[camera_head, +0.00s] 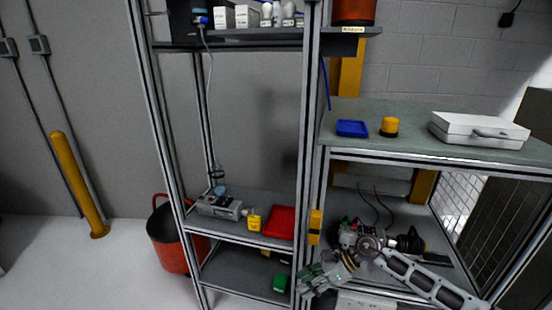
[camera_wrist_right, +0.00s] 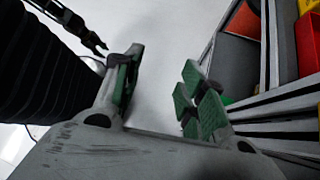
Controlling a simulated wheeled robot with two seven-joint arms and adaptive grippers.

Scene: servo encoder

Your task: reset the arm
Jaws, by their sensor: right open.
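My right arm comes in from the lower right in the head view. My right gripper (camera_head: 306,282) is at the bottom centre, in front of the lower shelves near the upright between the rack and the workbench. The right wrist view shows the gripper (camera_wrist_right: 162,84) with its green-padded fingers spread apart. Nothing is between them, only pale floor beyond. My left gripper cannot be made out in the head view. A thin black jointed part (camera_wrist_right: 75,22) crosses the upper left of the wrist view; I cannot tell what it is.
The rack's middle shelf holds a grey device (camera_head: 218,207), a yellow item (camera_head: 254,223) and a red tray (camera_head: 280,222). The workbench (camera_head: 430,150) carries a blue tray (camera_head: 352,128), a yellow-black cylinder (camera_head: 389,127) and a white case (camera_head: 478,130). A red bucket (camera_head: 167,238) stands left of the rack.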

